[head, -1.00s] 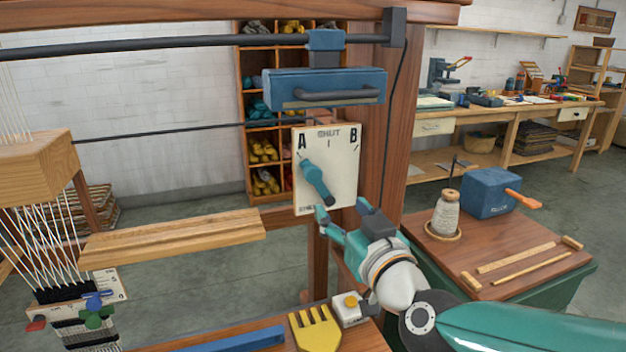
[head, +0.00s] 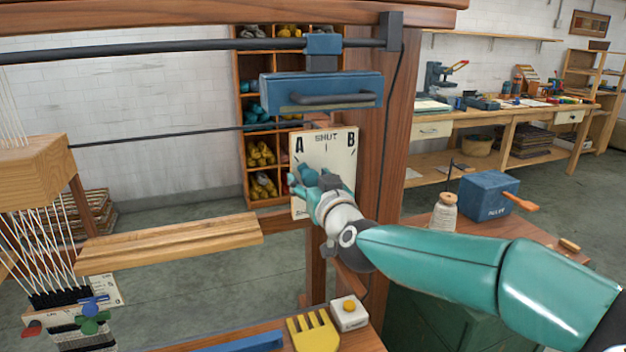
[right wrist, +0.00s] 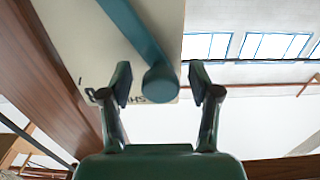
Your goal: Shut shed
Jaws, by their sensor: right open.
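The cream panel (head: 338,168), marked A, SHUT and B, hangs on the loom's wooden post. It also shows in the right wrist view (right wrist: 75,35). My right gripper (head: 305,180) is in front of the panel and hides most of the lever in the head view. In the right wrist view, the teal lever (right wrist: 138,30) comes down from the top, its round end (right wrist: 160,84) between the open fingers of the right gripper (right wrist: 160,80). A gap shows on both sides of the lever's end. The exact lever setting is hidden. My left gripper is not in view.
A blue beater block with a handle (head: 322,90) hangs above the panel. A wooden beam (head: 170,242) lies left of it. Below are a yellow comb (head: 313,334) and a white button box (head: 349,313). A side table with a blue box (head: 488,194) stands right.

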